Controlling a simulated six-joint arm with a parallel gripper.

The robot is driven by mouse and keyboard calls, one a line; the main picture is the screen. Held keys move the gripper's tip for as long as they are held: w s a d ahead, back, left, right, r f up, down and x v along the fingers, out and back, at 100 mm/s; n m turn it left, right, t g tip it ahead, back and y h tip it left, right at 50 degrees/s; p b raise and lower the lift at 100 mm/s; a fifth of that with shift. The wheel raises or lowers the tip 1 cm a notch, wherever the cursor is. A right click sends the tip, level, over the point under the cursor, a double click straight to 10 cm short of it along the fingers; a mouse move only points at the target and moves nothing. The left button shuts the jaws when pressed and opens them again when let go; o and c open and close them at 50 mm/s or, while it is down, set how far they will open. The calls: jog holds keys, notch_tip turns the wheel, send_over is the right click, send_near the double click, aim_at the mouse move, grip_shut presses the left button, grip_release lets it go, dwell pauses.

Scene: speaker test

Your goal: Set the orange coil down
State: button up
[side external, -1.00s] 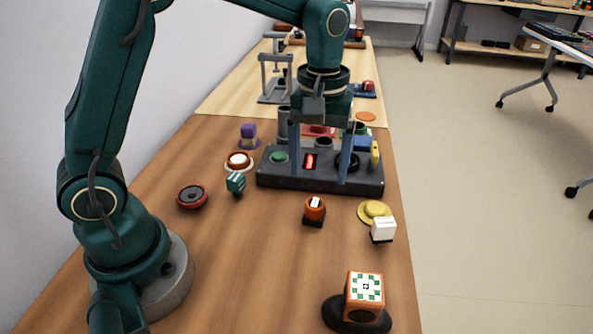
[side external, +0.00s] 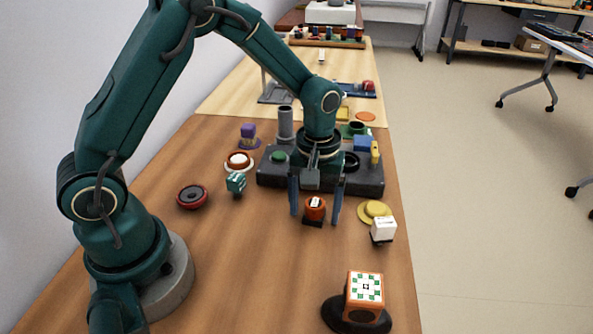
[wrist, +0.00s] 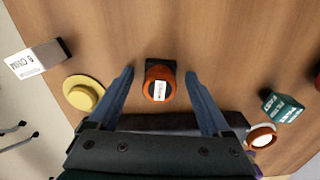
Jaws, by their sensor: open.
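The orange coil (side external: 315,205), a short orange cylinder with a white label on top, sits on a small dark base on the brown table in front of the grey test fixture. It also shows in the wrist view (wrist: 159,90), between the fingers. My gripper (side external: 316,215) points down with its two blue fingers apart, one on each side of the coil. In the wrist view my gripper (wrist: 159,74) has a visible gap between each finger and the coil, and nothing is held.
The dark test fixture (side external: 264,177) stands just behind. To the right are a yellow disc (side external: 374,209) and a white box (side external: 383,229). A teal block (side external: 236,182) and a red-rimmed disc (side external: 192,197) lie left. An orange cube (side external: 364,305) stands in front. Table around front left is clear.

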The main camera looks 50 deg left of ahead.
grip_shut()
jog(key=shift+r, duration=0.15)
